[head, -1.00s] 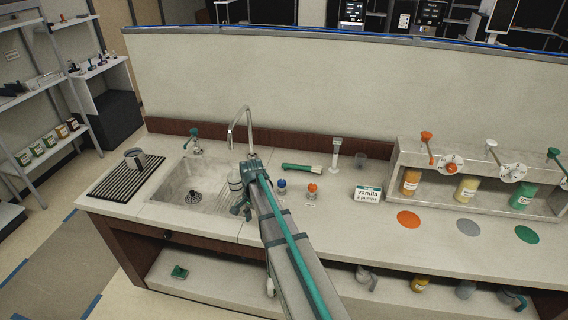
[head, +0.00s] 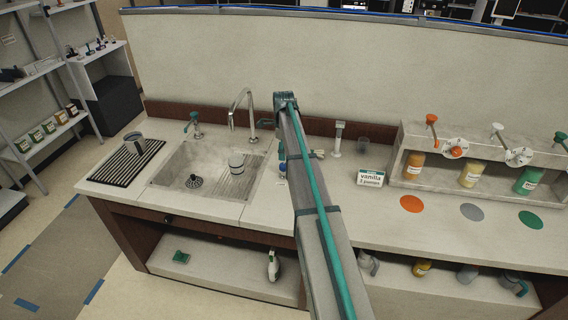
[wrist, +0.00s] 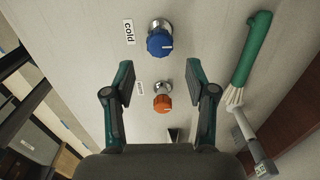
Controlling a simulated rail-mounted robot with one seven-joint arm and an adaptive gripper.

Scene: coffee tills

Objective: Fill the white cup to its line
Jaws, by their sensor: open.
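The white cup (head: 237,163) stands upright in the sink basin, in front of and below the tall tap spout (head: 241,100). Its inside and any water level are too small to tell. My gripper (head: 285,100) is to the right of the spout, clear of the cup. In the wrist view my gripper (wrist: 160,82) is open and empty, facing the counter. The orange knob (wrist: 162,103) shows between its fingers. The blue knob (wrist: 160,42), by a "cold" label (wrist: 129,32), lies just beyond the fingertips. My arm hides part of the counter in the head view.
A green-handled brush (wrist: 252,48) lies right of the knobs. A vanilla sign (head: 370,180), a clear cup (head: 362,145) and syrup bottles (head: 470,174) stand further right.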

